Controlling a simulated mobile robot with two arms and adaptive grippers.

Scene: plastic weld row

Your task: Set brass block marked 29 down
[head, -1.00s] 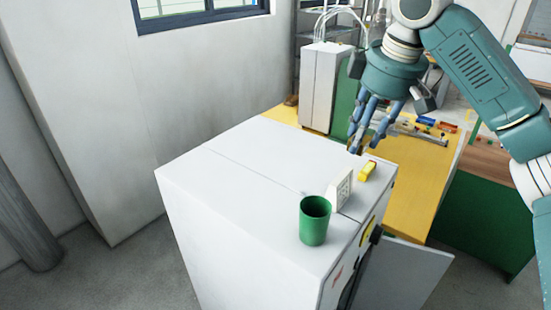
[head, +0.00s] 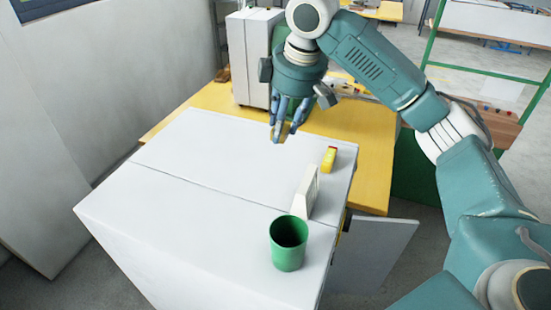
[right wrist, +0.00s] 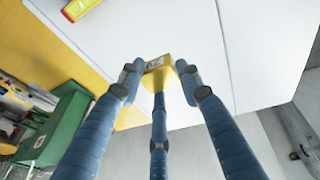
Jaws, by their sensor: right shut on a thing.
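The brass block (right wrist: 157,77) is a small yellowish block with a dark mark on its face, too small to read. It is pinched between the blue fingertips of my right gripper (right wrist: 160,75) in the right wrist view. In the head view my right gripper (head: 281,136) points down over the far part of the white cabinet top (head: 230,165), left of a yellow and red tool. The block is mostly hidden by the fingers there. I cannot tell whether it touches the top. My left gripper is not in view.
The yellow tool (head: 329,160) lies near the cabinet's right edge. A white upright plate (head: 306,192) and a green cup (head: 288,244) stand nearer. A cabinet door (head: 372,255) hangs open at right. A yellow table (head: 372,155) lies behind. The top's left and middle are clear.

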